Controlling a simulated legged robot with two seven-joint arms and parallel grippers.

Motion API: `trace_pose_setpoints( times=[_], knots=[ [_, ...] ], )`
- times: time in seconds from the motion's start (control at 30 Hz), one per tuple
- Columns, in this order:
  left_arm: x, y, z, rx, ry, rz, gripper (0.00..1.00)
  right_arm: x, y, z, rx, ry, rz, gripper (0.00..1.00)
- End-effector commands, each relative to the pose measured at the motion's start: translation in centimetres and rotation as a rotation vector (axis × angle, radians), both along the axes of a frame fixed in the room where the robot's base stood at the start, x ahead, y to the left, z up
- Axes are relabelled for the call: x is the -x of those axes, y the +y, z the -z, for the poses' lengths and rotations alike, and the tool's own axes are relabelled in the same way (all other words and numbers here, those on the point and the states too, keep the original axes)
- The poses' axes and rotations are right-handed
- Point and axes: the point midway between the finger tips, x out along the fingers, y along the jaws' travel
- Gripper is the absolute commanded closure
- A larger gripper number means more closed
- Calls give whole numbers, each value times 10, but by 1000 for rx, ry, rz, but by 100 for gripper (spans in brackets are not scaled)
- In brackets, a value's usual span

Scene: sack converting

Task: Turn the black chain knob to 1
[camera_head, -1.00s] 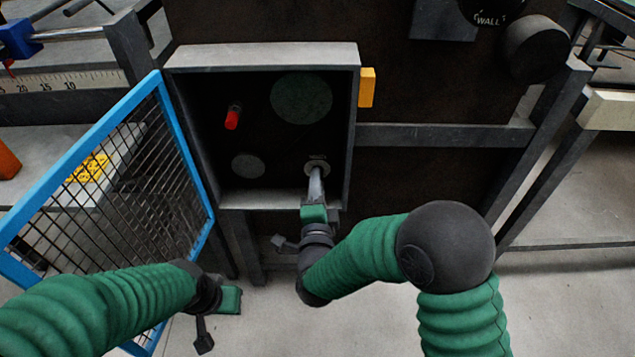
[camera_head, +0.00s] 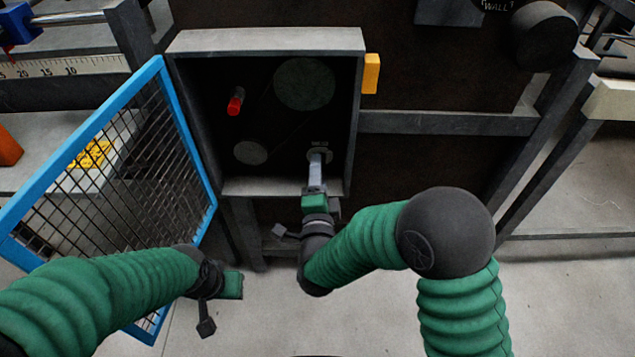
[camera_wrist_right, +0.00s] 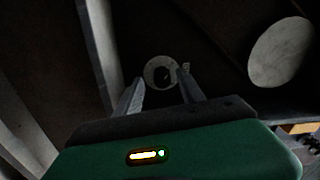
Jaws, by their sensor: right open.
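The black chain knob is hard to make out. A small pale round dial (camera_head: 320,153) with lettering above it sits low on the right of the dark box's back panel. It also shows in the right wrist view (camera_wrist_right: 152,72), with a dark centre that is probably the knob. My right gripper (camera_head: 317,163) reaches into the box in front of this dial. In the wrist view its two fingers (camera_wrist_right: 161,85) are apart, with the dial between and beyond their tips. Whether they touch the knob cannot be told. My left gripper (camera_head: 232,285) hangs low by the blue-framed door; its fingers are not clear.
The open box has a grey rim (camera_head: 265,42). Inside are a red knob (camera_head: 235,102), a large grey disc (camera_head: 304,84) and a smaller disc (camera_head: 250,152). A blue mesh door (camera_head: 160,90) stands open at left. A yellow block (camera_head: 371,74) is on the right side.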

Motion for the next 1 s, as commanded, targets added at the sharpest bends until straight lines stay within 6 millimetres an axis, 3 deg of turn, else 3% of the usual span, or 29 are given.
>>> trace_pose_setpoints(
  times=[0.3,0.5,0.87,1.0],
  knots=[
    [0,0,-25,0,0,0,68,74,2,0,5,7,-7,54],
    [0,0,-31,0,0,0,68,109,2,4,2,6,-5,54],
    [0,0,-30,0,0,0,68,115,2,5,1,4,-3,54],
    [0,0,-23,0,0,0,68,111,20,28,-6,100,-93,54]
  ],
)
